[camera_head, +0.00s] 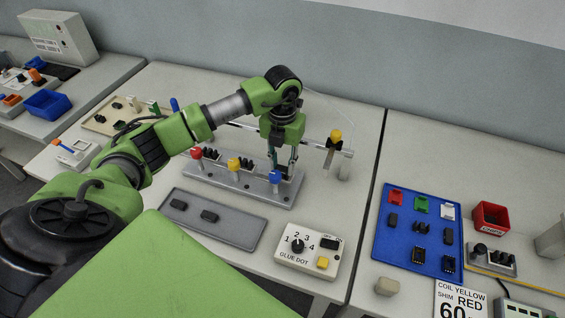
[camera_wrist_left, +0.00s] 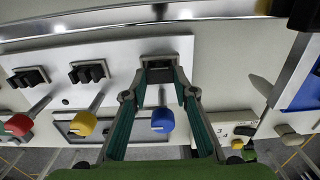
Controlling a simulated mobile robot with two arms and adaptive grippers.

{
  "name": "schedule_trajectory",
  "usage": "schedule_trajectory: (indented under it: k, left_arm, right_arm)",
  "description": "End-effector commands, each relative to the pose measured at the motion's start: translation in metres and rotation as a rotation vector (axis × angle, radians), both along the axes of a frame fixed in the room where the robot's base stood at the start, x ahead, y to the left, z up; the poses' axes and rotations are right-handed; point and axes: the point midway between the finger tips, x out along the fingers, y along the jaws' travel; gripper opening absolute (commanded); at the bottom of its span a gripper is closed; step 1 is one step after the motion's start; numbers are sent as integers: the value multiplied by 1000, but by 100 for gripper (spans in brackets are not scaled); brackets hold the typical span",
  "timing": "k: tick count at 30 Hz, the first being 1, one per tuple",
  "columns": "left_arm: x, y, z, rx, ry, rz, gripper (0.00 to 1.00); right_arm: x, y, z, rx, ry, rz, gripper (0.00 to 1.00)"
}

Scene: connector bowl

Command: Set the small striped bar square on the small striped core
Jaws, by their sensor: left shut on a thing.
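My left gripper (camera_head: 284,172) points down at the blue-knobbed end of the grey three-station fixture (camera_head: 255,195). In the left wrist view its fingers (camera_wrist_left: 160,72) are closed on a small dark piece (camera_wrist_left: 160,62), mostly hidden between the tips. I cannot make out stripes on it. The blue lever knob (camera_wrist_left: 162,119) shows between the fingers. Dark cores with upright prongs stand at the red station (camera_head: 212,154) and the yellow station (camera_head: 247,164). Any core at the blue station is hidden by the gripper, so I cannot tell whether the piece touches it. My right gripper is not visible.
A grey tray (camera_head: 236,229) with two dark blocks and a glue-dot box (camera_head: 307,250) stand in front. A blue tray (camera_head: 380,244) with parts and a red bin (camera_head: 490,219) stand right. A rail with a yellow knob (camera_head: 336,135) runs behind the fixture.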

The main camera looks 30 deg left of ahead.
Motion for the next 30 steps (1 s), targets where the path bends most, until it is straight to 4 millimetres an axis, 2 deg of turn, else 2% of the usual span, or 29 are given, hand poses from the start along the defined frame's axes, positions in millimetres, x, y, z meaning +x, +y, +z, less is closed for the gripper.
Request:
schedule_trajectory:
  k: [4, 5, 7, 16, 20, 23, 30]
  left_arm:
    - [0, 0, 0, 0, -1, 0, 4]
    - [0, 0, 0, 0, -1, 0, 28]
    - [0, 0, 0, 0, -1, 0, 45]
    - [0, 0, 0, 0, 0, 0, 45]
    - [1, 0, 7, 0, -3, 0, 45]
    - [1, 0, 21, 0, -4, -1, 45]
    - [2, 0, 72, 0, -5, 0, 45]
  right_arm:
    - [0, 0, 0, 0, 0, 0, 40]
    - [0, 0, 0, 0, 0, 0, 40]
    - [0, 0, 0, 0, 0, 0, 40]
    - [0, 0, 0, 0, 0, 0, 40]
    - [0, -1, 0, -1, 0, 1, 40]
    - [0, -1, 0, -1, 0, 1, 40]
    - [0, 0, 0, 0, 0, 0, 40]
